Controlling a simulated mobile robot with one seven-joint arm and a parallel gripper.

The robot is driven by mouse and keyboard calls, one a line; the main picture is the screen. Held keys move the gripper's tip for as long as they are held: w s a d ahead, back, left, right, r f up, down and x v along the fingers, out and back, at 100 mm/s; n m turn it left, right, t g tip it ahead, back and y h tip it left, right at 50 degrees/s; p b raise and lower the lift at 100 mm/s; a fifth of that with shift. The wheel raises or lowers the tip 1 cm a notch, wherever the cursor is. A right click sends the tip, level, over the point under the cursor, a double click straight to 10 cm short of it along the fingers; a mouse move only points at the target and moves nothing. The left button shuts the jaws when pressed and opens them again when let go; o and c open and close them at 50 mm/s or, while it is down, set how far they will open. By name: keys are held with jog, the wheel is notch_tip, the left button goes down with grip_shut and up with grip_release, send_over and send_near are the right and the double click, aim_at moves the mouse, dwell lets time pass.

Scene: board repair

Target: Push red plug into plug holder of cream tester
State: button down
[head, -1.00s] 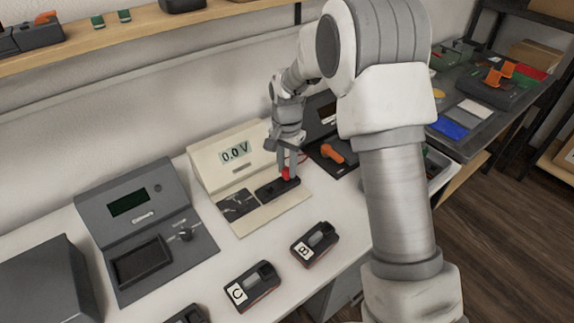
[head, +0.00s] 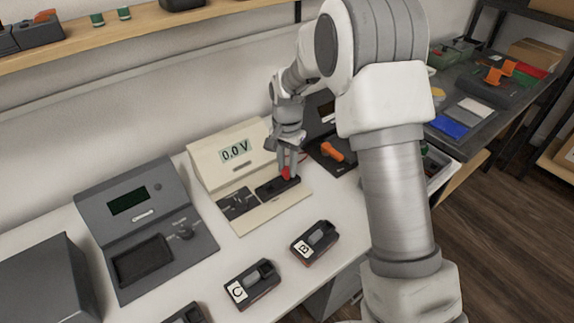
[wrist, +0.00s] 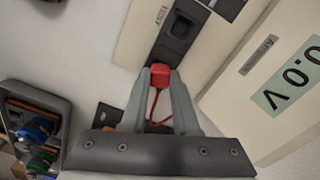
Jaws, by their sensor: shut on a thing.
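The cream tester (head: 235,165) stands on the white bench against the wall, its display reading 0.0 V. Its black plug holder (head: 270,189) lies on the sloped front part and also shows in the wrist view (wrist: 178,38). My gripper (head: 288,168) is shut on the red plug (wrist: 160,75), with a red cable trailing back between the fingers. In the head view the red plug (head: 287,173) is at the right part of the black holder. I cannot tell whether it is seated in it; the wrist view shows its front end close to the holder's near end.
A grey tester (head: 145,215) stands to the left. Devices marked B (head: 315,243) and C (head: 252,284) lie on the bench in front. A black unit with an orange handle (head: 332,150) is right of the cream tester.

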aim_at(287, 169)
jog(key=shift+f, duration=0.45)
dwell(0.6)
jog(key=shift+c, duration=1.5)
grip_release()
jog(key=shift+r, duration=0.25)
jog(key=shift+r+p, duration=0.85)
jog(key=shift+r, duration=0.3)
jog(key=shift+r, duration=0.2)
jog(key=shift+r+p, duration=2.4)
jog(key=shift+r, duration=0.6)
